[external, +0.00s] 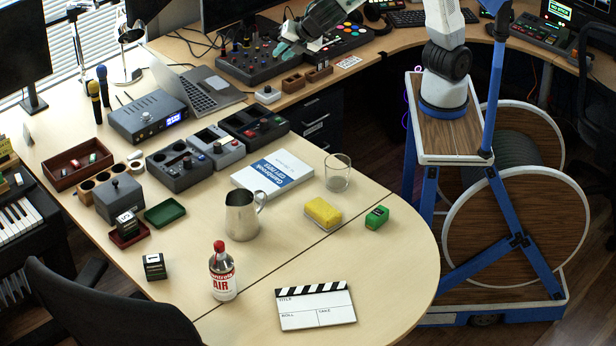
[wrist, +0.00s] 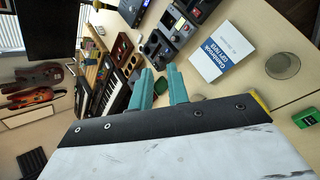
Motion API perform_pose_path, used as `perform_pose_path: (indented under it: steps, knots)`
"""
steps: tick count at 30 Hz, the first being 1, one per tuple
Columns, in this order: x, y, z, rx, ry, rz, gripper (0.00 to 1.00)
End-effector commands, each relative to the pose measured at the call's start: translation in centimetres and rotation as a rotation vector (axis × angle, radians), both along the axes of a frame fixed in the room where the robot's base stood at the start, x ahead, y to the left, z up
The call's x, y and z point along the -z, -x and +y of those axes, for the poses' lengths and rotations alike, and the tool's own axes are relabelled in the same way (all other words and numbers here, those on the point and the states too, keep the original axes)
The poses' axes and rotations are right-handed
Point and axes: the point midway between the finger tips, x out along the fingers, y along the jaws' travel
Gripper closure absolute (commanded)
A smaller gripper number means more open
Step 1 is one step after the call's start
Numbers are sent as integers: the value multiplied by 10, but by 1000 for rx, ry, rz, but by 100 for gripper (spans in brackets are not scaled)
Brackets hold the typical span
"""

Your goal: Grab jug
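The jug (external: 241,217) is a steel pitcher standing upright on the wooden table, its handle on the right side in the external view. I cannot make it out in the wrist view, where my own gripper body covers much of the lower picture. My gripper (external: 285,52) is at the top of the external view, over the far part of the desk and well apart from the jug. In the wrist view its two teal fingers (wrist: 162,80) stand apart with a gap and nothing between them.
Near the jug are a book (external: 272,174), a glass (external: 338,172), a yellow sponge (external: 323,212), a green box (external: 377,217), a red-capped bottle (external: 222,272) and a clapperboard (external: 315,306). Audio devices (external: 180,166) and a laptop (external: 200,90) stand behind.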

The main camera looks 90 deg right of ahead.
Motion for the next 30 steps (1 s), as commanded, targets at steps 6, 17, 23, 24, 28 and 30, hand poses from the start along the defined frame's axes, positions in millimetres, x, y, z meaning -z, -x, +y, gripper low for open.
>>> perform_pose_path:
  steps: [6, 17, 23, 24, 28, 30]
  knots:
    - [19, -12, 86, -211, 121, -32, 83]
    - [50, -6, 192, -459, 271, -82, 83]
    - [142, -7, 185, -450, 271, -74, 83]
    - [161, -7, 184, -449, 272, -73, 83]
    - [220, -7, 184, -448, 270, -74, 83]
    - [252, -7, 184, -448, 270, -74, 83]
